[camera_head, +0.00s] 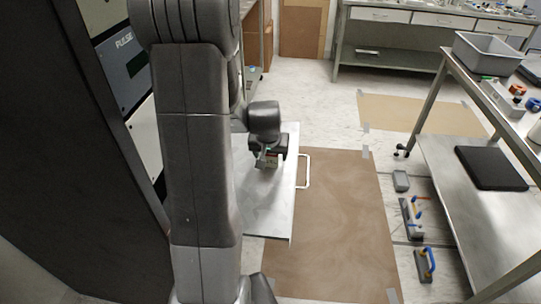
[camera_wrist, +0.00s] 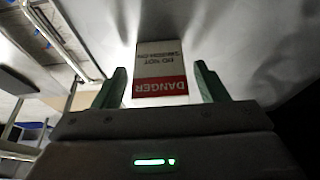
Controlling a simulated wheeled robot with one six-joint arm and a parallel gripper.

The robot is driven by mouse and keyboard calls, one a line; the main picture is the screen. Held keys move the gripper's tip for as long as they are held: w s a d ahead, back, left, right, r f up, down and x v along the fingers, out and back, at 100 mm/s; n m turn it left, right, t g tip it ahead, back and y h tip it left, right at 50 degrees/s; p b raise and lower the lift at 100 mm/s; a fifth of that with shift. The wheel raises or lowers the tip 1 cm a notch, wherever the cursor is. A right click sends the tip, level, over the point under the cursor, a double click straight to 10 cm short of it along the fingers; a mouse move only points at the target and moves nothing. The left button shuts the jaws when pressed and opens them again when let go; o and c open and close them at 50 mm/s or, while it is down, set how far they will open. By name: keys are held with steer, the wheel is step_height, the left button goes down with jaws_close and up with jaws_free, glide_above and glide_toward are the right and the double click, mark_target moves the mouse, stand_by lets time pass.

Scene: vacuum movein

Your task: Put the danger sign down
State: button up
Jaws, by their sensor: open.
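The danger sign (camera_wrist: 160,66) is a small white card with a red band reading DANGER, upside down in the wrist view. It is between my fingers, with a gap showing on each side. In the head view the sign (camera_head: 270,161) is a small, partly hidden patch just below my gripper (camera_head: 268,152). It is at the bare metal surface (camera_head: 262,210) of a cart or shelf; I cannot tell whether it lies flat or leans. My gripper also shows in the wrist view (camera_wrist: 161,80), with its two green fingers apart and nothing clamped.
A white handle (camera_head: 306,171) sticks out from the metal surface's right side. A dark cabinet (camera_head: 85,150) stands close on the left. On the right is a metal bench with a grey bin (camera_head: 488,52). Tools (camera_head: 425,264) lie on the floor beside brown matting (camera_head: 340,230).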

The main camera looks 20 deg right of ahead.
steer(key=v, duration=1.1)
steer(key=shift+p, duration=0.3)
steer(key=shift+f, duration=0.15)
steer(key=b+x, duration=0.1)
steer(key=x, duration=1.1)
steer(key=shift+f, duration=0.15)
steer(key=shift+r, duration=0.25)
